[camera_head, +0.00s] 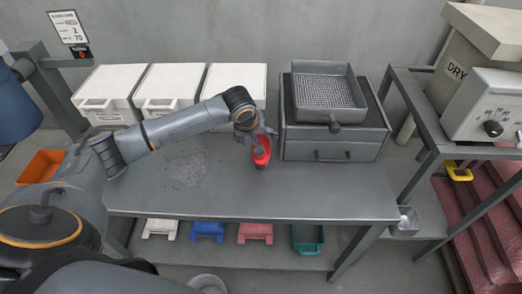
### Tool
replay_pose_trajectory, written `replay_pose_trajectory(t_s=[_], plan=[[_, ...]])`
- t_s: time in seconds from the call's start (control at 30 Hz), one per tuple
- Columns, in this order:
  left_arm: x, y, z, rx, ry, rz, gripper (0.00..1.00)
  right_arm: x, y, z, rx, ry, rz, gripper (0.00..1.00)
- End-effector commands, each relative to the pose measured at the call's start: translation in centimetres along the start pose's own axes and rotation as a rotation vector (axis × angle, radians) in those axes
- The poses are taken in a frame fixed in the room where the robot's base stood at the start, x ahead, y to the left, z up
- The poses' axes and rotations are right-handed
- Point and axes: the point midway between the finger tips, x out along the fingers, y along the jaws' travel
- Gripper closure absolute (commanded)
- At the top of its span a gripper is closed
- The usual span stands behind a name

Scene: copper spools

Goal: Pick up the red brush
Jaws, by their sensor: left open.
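The red brush (262,154) is on the grey metal table (330,191), close to the left side of the drawer unit. My left arm reaches across the table from the left. My left gripper (258,136) is open, pointing down at the top of the brush. The gripper hides the brush's upper part. I cannot tell whether the fingers touch it. My right gripper is not in view.
A drawer unit (333,151) with a mesh-bottomed tray (329,115) on top stands right of the brush. Several white bins (182,84) line the back. Grey granules (187,168) lie on the table. The front right tabletop is clear. A shelf frame (425,125) stands right.

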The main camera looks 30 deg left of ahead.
Motion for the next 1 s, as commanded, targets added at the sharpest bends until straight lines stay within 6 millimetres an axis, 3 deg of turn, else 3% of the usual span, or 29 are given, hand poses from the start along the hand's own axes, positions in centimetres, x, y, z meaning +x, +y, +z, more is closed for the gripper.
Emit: replay_pose_trajectory(t_s=[0.4, 0.7, 1.0], plan=[[4.9, -0.1, -0.2, 0.001, 0.000, -0.001, 0.20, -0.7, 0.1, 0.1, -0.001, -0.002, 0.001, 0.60], [5.3, -0.2, -0.2, 0.002, 0.001, 0.000, 0.22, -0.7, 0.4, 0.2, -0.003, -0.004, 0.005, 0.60], [5.3, -0.2, -0.2, 0.002, 0.001, -0.001, 0.83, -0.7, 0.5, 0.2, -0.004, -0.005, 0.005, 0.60]])
